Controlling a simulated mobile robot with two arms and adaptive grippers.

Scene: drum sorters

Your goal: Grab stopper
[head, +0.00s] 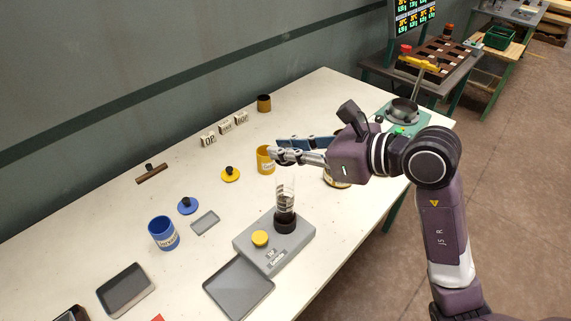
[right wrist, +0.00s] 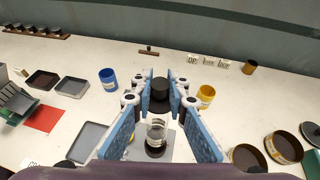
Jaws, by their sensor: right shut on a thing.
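My right gripper (head: 275,153) is above the table near the yellow mug (head: 264,160). In the right wrist view its fingertips (right wrist: 160,88) are closed on a black stopper (right wrist: 160,92), a dark round piece with a wider rim below. In the head view I cannot make out the stopper at the fingers. A clear glass tube (head: 286,190) stands upright in a black base on the grey device (head: 255,252), below the gripper. The tube also shows between the finger bases in the right wrist view (right wrist: 156,132). My left gripper is not in view.
A blue mug (head: 163,233), a blue lid (head: 188,206) and a yellow lid (head: 230,174) with black knobs stand to the left. Grey trays (head: 240,287) lie at the front. Several white letter blocks (head: 226,128) and a brown cup (head: 264,103) stand behind.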

